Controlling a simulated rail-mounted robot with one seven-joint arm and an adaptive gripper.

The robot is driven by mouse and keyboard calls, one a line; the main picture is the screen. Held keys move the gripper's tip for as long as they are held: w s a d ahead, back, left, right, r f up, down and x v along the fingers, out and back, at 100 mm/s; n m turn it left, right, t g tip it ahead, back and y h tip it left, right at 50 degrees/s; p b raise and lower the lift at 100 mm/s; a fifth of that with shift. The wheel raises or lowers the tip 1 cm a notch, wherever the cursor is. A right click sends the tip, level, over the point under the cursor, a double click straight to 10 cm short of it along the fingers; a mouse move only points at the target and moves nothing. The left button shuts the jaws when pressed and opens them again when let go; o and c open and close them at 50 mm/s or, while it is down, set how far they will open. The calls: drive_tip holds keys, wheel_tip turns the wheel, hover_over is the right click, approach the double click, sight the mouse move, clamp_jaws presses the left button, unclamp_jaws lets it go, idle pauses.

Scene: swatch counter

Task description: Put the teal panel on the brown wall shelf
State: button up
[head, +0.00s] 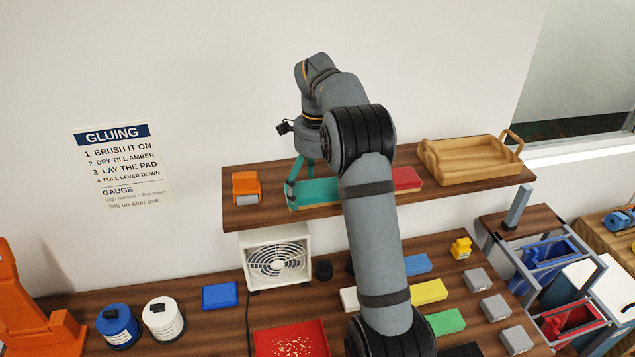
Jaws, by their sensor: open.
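The teal panel (320,191) lies flat on the brown wall shelf (270,221), left of the shelf's middle. Its right end is partly hidden behind my arm. My gripper (299,181) is open at the panel's left end, its fingers pointing down. One finger shows in front of the panel's left end. I cannot tell from this view whether the fingers touch the panel.
Below, a white fan (277,258), several coloured blocks and a red tray (318,335) crowd the counter (200,336).

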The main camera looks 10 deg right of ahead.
sight(318, 192)
drive_tip(key=shift+r, duration=3.8)
wheel_tip(318, 192, down, 7)
drive_tip(key=shift+f, duration=0.2)
drive_tip(key=shift+w+r, duration=0.1)
drive_tip(key=shift+r, duration=1.55)
drive_tip(key=shift+f, duration=0.1)
